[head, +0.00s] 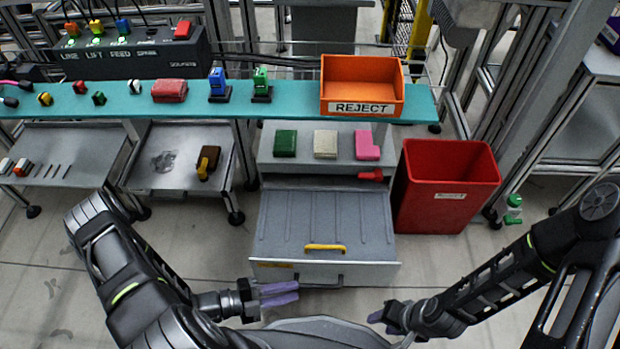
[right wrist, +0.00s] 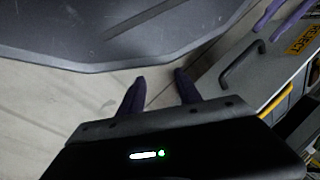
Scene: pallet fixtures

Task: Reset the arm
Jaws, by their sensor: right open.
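My left gripper (head: 279,293) points right with its purple fingers a little apart and nothing between them, in front of the open drawer (head: 290,222). Its fingertips also show at the top right of the right wrist view (right wrist: 272,18). My right gripper (head: 381,320) points left, low in front of the drawer's right side. In the right wrist view its two dark purple fingers (right wrist: 160,92) are apart with bare floor between them. Both grippers are empty and apart from each other.
A yellow handle-shaped piece (head: 325,247) lies in the drawer. A red bin (head: 446,186) stands right of it. Green, cream and pink blocks (head: 325,144) lie on the shelf above. An orange REJECT box (head: 361,83) sits on the teal shelf (head: 300,108).

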